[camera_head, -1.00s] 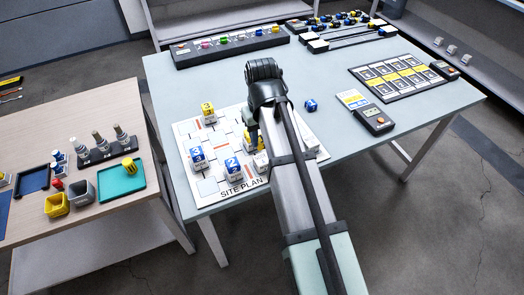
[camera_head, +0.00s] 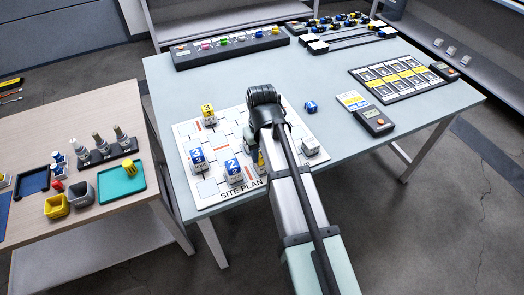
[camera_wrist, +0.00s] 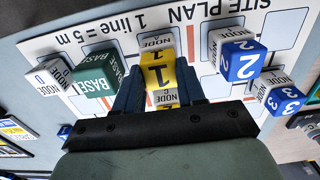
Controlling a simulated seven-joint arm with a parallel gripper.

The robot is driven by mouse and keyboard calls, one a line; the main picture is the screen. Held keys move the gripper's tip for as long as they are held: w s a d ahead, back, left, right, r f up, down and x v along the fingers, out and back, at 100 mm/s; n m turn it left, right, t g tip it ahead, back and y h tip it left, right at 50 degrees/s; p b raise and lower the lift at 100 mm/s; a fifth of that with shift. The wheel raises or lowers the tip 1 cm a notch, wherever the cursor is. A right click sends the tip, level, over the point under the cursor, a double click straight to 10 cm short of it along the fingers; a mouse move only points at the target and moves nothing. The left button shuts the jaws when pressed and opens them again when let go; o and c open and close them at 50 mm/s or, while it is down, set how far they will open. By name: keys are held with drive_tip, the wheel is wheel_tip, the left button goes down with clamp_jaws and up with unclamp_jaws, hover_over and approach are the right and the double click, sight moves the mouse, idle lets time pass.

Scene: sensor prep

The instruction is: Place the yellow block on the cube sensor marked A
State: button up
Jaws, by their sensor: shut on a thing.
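My gripper (camera_wrist: 160,88) is shut on the yellow block (camera_wrist: 158,73), which shows a black 1. In the wrist view the white cube sensor marked A (camera_wrist: 157,41) is right beside the block in the picture, partly covered by it. I cannot tell whether they touch. In the head view a sliver of the yellow block (camera_head: 261,160) shows below my wrist, over the front of the site plan board. My arm hides most of the sensor there. A white face marked C (camera_wrist: 163,97) shows between my fingers.
A green BASE block (camera_wrist: 97,78) and a white cube marked D (camera_wrist: 48,79) stand on one side. The blue 2 block (camera_wrist: 238,54) and blue 3 block (camera_wrist: 279,94) stand on the other. The site plan board (camera_head: 222,196) lies on the table.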

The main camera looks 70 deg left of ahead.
drive_tip(key=o, duration=1)
drive_tip(key=shift+o, duration=0.2)
wheel_tip(320, 180, up, 12)
drive_tip(key=shift+r, duration=0.1)
